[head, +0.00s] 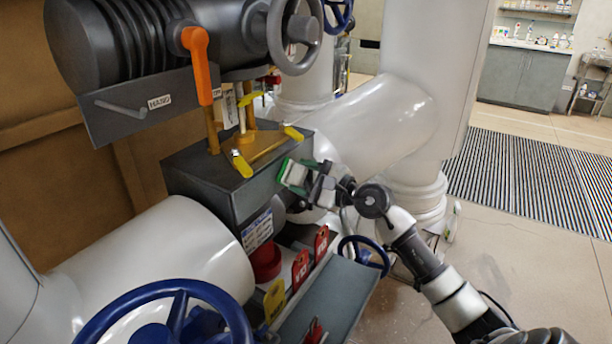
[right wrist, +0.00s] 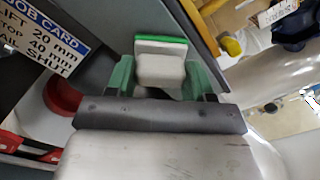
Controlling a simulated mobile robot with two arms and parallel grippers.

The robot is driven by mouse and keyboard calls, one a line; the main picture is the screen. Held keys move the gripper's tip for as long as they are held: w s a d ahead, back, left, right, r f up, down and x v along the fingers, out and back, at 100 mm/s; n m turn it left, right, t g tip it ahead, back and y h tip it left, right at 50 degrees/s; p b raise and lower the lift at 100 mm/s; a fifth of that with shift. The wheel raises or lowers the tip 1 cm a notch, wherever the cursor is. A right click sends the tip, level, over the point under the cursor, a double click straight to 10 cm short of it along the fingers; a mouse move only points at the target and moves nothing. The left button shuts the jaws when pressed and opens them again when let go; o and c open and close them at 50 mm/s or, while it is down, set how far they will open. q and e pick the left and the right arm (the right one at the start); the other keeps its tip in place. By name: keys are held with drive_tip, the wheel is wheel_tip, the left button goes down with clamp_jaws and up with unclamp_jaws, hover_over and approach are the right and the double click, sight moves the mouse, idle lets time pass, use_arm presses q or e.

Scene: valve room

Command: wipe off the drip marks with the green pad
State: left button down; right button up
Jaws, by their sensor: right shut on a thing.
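My right gripper (head: 308,180) is shut on the green pad (head: 290,172), a white block with a green face. In the head view it is beside the right end of the dark box (head: 215,165), under the yellow fittings. I cannot tell whether the pad touches the box. In the right wrist view the pad (right wrist: 160,62) sits between the two green fingers, its green edge facing away from the gripper. I cannot make out any drip marks in either view. My left gripper is not in view.
Thick white pipes (head: 380,115) run behind and right of the pad. A blue handwheel (head: 165,305) is at front left. A tray (head: 330,295) with red and yellow tags lies below the box. An orange lever (head: 200,65) stands above. Open floor lies right.

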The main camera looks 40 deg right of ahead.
drive_tip(key=shift+s+a+r+p, duration=0.15)
drive_tip(key=shift+a+p, duration=0.15)
drive_tip(key=shift+a, duration=0.15)
drive_tip(key=shift+s+a+r+p, duration=0.1)
drive_tip(key=shift+s+a+p, duration=0.05)
drive_tip(key=shift+a+p, duration=0.2)
drive_tip(key=shift+s+a+f+p, duration=0.15)
drive_tip(key=shift+s+a+p, duration=0.15)
drive_tip(key=shift+a, duration=0.35)
drive_tip(key=shift+s+a+p, duration=0.25)
drive_tip(key=shift+a+p, duration=0.5)
drive_tip(key=shift+p, duration=0.1)
drive_tip(key=shift+s+a+p, duration=0.2)
drive_tip(key=shift+a+p, duration=0.15)
drive_tip(key=shift+a, duration=0.1)
drive_tip(key=shift+s+a+p, duration=0.2)
drive_tip(key=shift+a+p, duration=0.15)
drive_tip(key=shift+a, duration=0.1)
drive_tip(key=shift+b+v, duration=1)
drive_tip(key=shift+v, duration=1.95)
